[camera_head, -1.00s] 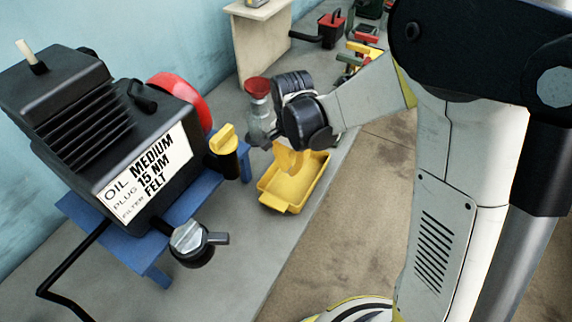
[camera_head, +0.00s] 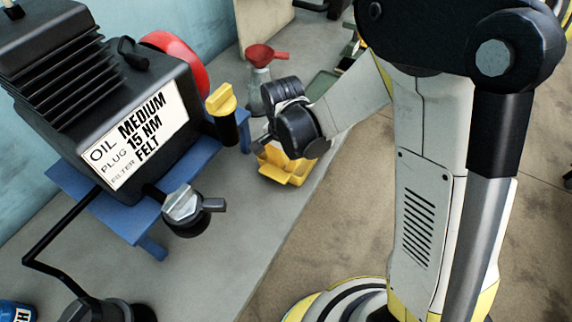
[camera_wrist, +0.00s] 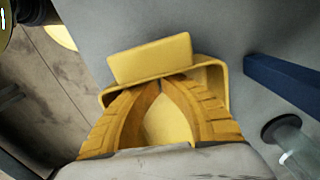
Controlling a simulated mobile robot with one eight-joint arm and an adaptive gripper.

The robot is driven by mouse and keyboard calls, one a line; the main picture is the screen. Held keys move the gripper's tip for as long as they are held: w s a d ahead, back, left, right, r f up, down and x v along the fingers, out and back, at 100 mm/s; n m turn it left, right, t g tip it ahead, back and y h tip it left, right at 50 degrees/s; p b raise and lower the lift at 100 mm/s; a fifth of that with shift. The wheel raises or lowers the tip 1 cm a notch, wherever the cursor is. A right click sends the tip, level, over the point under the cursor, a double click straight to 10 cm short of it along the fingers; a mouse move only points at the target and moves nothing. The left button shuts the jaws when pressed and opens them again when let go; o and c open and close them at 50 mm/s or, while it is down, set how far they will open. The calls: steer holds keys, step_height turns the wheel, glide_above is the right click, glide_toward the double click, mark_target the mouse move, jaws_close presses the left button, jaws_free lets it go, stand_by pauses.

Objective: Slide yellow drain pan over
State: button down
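The yellow drain pan (camera_head: 287,177) sits on the grey bench beside the blue stand, partly hidden by my gripper and wrist. The wrist view shows its rim and wide flat tab (camera_wrist: 150,58). My gripper (camera_wrist: 162,84) has ridged yellow fingers reaching into the pan, with tips close together near the wall by the tab. I cannot tell whether they touch the wall, and nothing is clearly pinched between them.
A black machine (camera_head: 150,120) with an oil label stands on a blue stand (camera_head: 150,245), left of the pan.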

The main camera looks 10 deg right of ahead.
mark_target(257, 204)
steer(key=s+a, duration=0.8)
steer(key=shift+s+b, duration=0.3)
steer(key=shift+b, duration=0.1)
